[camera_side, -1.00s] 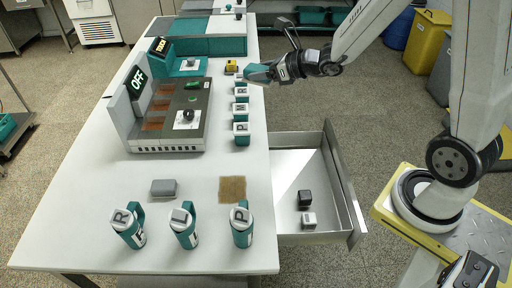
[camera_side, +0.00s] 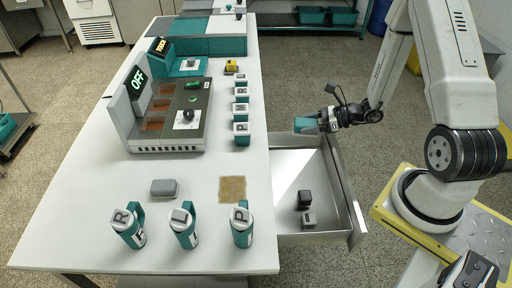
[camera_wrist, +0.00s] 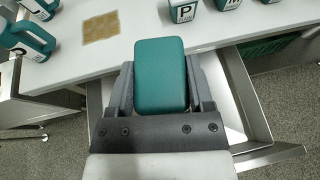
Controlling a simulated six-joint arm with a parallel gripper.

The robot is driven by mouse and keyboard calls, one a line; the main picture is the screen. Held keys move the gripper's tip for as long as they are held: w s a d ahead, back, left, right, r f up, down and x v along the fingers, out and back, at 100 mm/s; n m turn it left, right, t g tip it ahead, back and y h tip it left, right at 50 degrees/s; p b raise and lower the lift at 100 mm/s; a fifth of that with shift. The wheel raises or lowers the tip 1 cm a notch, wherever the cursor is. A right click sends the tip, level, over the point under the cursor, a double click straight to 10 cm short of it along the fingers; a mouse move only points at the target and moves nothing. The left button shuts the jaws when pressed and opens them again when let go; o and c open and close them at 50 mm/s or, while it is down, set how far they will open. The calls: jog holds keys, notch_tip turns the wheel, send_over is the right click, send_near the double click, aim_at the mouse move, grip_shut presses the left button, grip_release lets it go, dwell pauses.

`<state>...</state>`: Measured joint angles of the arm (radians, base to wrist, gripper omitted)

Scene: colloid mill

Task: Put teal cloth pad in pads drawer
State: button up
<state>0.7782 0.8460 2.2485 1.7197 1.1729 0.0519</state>
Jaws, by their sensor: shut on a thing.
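The teal cloth pad (camera_side: 305,125) is held in my gripper (camera_side: 321,122), which is shut on it. In the wrist view the pad (camera_wrist: 160,72) sits between the two fingers of my gripper (camera_wrist: 160,88). The pad is in the air above the far end of the open pads drawer (camera_side: 345,190), to the right of the table. The drawer is pulled out from the table's right side. A black block (camera_side: 305,197) and a grey block (camera_side: 309,218) lie inside it near the front of the picture.
Teal lettered cups stand in a row along the table's (camera_side: 100,200) right edge. Teal lettered jugs, a grey pad (camera_side: 164,188) and a brown square (camera_side: 232,188) are at the near end. The mill with an OFF display (camera_side: 139,81) stands farther back. The drawer's far part is empty.

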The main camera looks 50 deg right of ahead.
jog(key=s+a+f+n+g+y, duration=0.1)
jog(key=s+f+n, duration=0.1)
jog(key=s+f, duration=0.6)
jog(key=w+d+f, duration=0.3)
jog(key=w+f, duration=0.5)
jog(key=w, duration=0.2)
jog(key=shift+d+y, duration=0.2)
jog(key=shift+y, duration=0.1)
dwell(0.3)
jog(key=shift+w+f, duration=0.2)
jog(key=shift+f, duration=1.65)
jog(key=shift+f+g, duration=0.3)
jog(key=shift+f, duration=0.3)
jog(key=o, duration=1.2)
